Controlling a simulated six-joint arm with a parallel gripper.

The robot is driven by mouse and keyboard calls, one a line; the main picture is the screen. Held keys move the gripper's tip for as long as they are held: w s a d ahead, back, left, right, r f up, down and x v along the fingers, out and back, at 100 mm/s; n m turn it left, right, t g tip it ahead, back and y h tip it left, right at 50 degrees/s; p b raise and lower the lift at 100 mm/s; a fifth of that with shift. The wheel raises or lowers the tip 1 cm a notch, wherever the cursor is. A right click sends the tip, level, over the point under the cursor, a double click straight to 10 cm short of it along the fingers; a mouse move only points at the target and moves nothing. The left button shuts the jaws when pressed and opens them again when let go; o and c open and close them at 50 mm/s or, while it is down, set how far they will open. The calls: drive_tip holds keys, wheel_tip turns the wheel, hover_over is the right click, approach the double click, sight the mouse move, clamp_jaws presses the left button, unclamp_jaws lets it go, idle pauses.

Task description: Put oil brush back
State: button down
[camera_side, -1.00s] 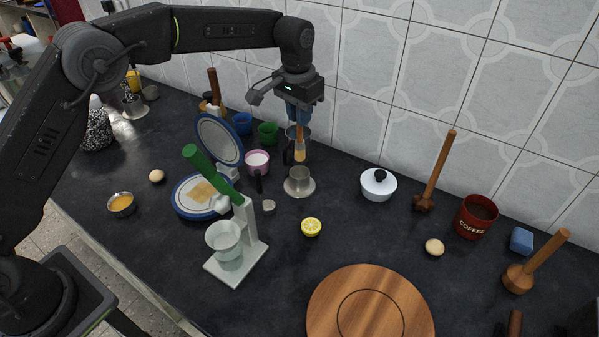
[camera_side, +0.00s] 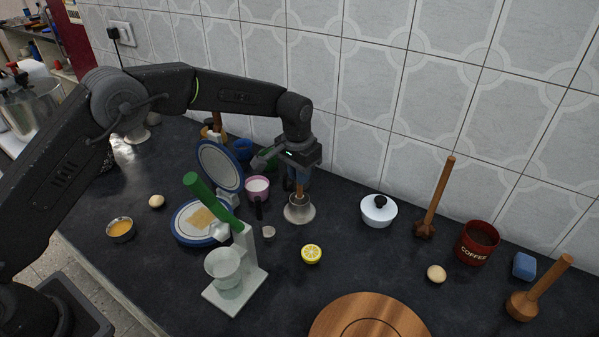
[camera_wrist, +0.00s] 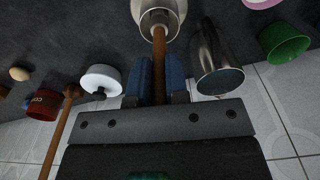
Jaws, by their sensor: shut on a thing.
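The oil brush has a thin wooden handle that shows in the side view (camera_side: 300,190) and in the wrist view (camera_wrist: 159,65). My gripper (camera_side: 299,176) is shut on the handle, its blue fingers on both sides of it in the wrist view (camera_wrist: 159,80). The brush points down, and its bristle end is hidden inside a small steel tumbler (camera_side: 299,213) with a wide flared base. In the wrist view the handle runs into the tumbler's mouth (camera_wrist: 143,12). I cannot tell whether the bristles touch the bottom.
A larger steel cup (camera_wrist: 207,62) stands close beside the tumbler. A pink cup (camera_side: 257,185), a half lemon (camera_side: 311,254) and a white lidded pot (camera_side: 378,212) stand around it. A green-handled press (camera_side: 237,270) is at the front left. Dark counter is clear between pot and lemon.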

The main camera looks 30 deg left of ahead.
drive_tip(key=c, duration=1.1)
unclamp_jaws()
drive_tip(key=shift+f, duration=0.1)
wheel_tip(320, 180, up, 13)
drive_tip(key=s+a+r+t, duration=0.1)
drive_tip(key=s+a+r, duration=0.3)
drive_tip(key=s+r, duration=0.4)
drive_tip(key=s+a+r+n+t, duration=0.1)
drive_tip(key=s+a+r+t, duration=0.2)
drive_tip(key=s, duration=0.7)
drive_tip(key=shift+n+t, duration=0.4)
drive_tip(key=shift+n, duration=0.2)
drive_tip(key=s+a+f, duration=0.1)
drive_tip(key=s, duration=0.5)
drive_tip(key=s+a+f, duration=0.1)
drive_tip(key=s+f, duration=0.1)
drive_tip(key=s, duration=0.3)
drive_tip(key=s+a+f, duration=0.2)
drive_tip(key=s, duration=0.4)
drive_tip(key=shift+s+a, duration=0.1)
drive_tip(key=shift+s, duration=0.2)
